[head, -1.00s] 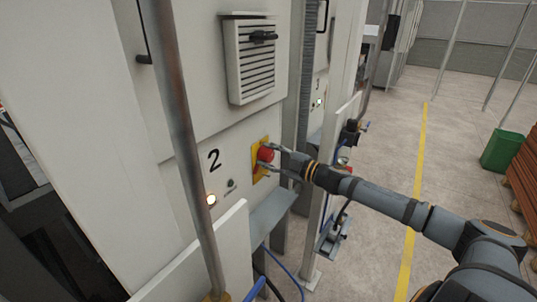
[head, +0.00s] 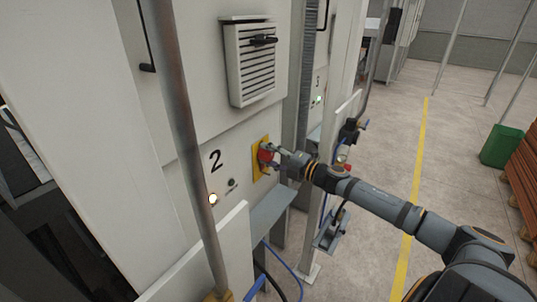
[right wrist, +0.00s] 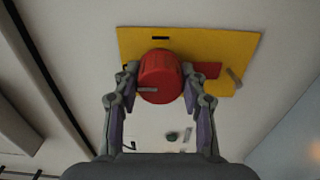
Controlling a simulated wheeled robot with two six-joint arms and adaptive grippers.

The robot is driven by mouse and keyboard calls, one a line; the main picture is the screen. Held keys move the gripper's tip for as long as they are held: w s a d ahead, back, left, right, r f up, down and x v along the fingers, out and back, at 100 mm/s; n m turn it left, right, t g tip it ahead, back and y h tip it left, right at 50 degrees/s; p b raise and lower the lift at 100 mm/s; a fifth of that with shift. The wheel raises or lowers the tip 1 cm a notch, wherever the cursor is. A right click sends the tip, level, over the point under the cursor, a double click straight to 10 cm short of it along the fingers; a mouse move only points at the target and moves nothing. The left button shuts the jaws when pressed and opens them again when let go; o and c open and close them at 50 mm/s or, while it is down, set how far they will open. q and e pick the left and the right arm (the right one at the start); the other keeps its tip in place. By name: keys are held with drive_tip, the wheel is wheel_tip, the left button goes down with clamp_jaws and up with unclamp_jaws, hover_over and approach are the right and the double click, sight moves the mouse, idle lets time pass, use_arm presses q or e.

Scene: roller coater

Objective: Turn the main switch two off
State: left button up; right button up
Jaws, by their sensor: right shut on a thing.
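The main switch two is a red knob (head: 265,155) on a yellow plate (head: 257,170), on the white cabinet panel to the right of the black number 2. In the right wrist view the red knob (right wrist: 160,77) stands in front of the yellow plate (right wrist: 215,48). My right gripper (head: 272,157) is at the knob, with one finger on each side. It is shut on the knob, as the right wrist view shows too (right wrist: 160,85). The knob's far side is hidden. My left gripper is not in view.
A lit lamp (head: 213,199) and a small dark button (head: 231,183) sit left of the knob. A metal pole (head: 180,120) stands in front of the panel at the left. A grey ledge (head: 270,212) juts out below the knob.

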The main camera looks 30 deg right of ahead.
drive_tip(key=shift+f, duration=0.1)
idle(0.4)
drive_tip(key=o, duration=1.2)
drive_tip(key=shift+c, duration=0.2)
